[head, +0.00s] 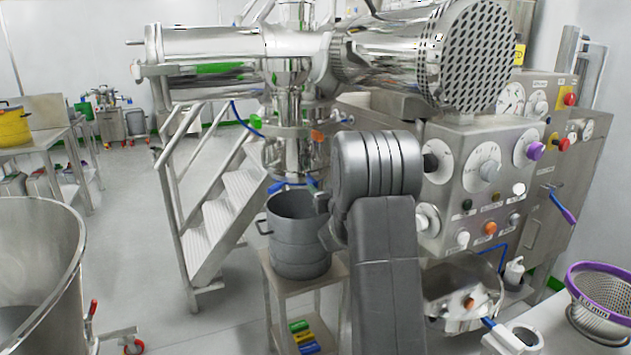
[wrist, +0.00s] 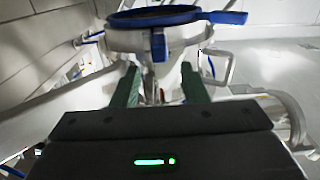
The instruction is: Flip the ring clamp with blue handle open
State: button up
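In the wrist view, a blue ring clamp (wrist: 152,17) runs around the top of a pale metal vessel or pipe. A blue handle (wrist: 228,17) sticks out to its right, and a blue tab (wrist: 158,46) hangs at the front middle. My gripper (wrist: 158,78) is open, its two green fingers apart and pointing toward the tab. The tab appears beyond the fingertips, and nothing shows gripped. In the head view, blue parts (head: 291,185) show at the bottom of the steel column, above a grey pot; my arm hides most of my gripper there.
The grey pot (head: 298,235) stands on a small steel stand (head: 335,268) left of my arm. A control panel (head: 485,175) with knobs is close on the right. Steel stairs (head: 222,222) stand behind left, and a large steel bin (head: 40,265) is at front left. Floor between is open.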

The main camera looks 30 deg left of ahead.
aim_at(316, 183)
jog(key=shift+p+x, duration=0.3)
jog(key=shift+x, duration=2.05)
grip_shut()
